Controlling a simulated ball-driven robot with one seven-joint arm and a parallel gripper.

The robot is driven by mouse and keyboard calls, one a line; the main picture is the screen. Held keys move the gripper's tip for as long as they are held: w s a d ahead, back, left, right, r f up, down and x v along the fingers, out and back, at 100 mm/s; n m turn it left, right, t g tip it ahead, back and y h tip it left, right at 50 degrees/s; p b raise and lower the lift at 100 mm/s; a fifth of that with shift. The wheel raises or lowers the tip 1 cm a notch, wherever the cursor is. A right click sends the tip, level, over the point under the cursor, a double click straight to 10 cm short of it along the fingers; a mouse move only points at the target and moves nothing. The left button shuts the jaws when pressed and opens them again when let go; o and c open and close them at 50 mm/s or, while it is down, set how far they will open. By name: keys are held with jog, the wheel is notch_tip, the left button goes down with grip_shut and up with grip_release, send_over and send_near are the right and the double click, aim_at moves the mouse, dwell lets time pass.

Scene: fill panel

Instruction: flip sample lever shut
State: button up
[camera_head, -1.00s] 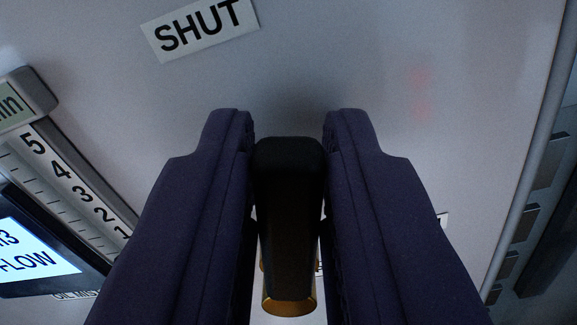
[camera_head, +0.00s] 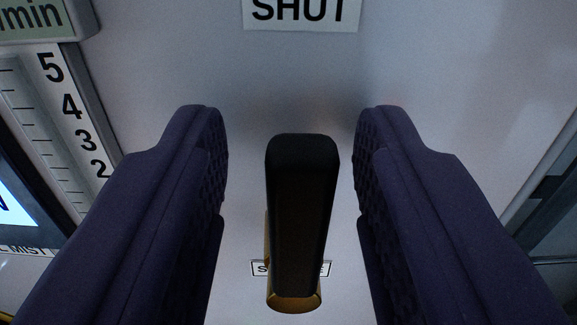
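The sample lever (camera_head: 302,215) has a black handle and a brass base (camera_head: 295,301). It stands in the middle of the view, its black end towards the SHUT label (camera_head: 300,10) on the panel above. A small label (camera_head: 262,268) behind the lever is mostly hidden by it; only its end letters show. My gripper (camera_head: 290,150) is open, with one dark purple finger on each side of the handle. A clear gap shows on both sides, so neither finger touches the lever.
The pale panel (camera_head: 430,70) fills the background. At the left are a numbered scale (camera_head: 75,120), a green display (camera_head: 35,18) above it and a lit screen (camera_head: 12,205). A panel edge with darker fittings (camera_head: 555,200) is at the right.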

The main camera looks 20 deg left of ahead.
jog(key=b+v, duration=0.1)
jog(key=v, duration=0.7)
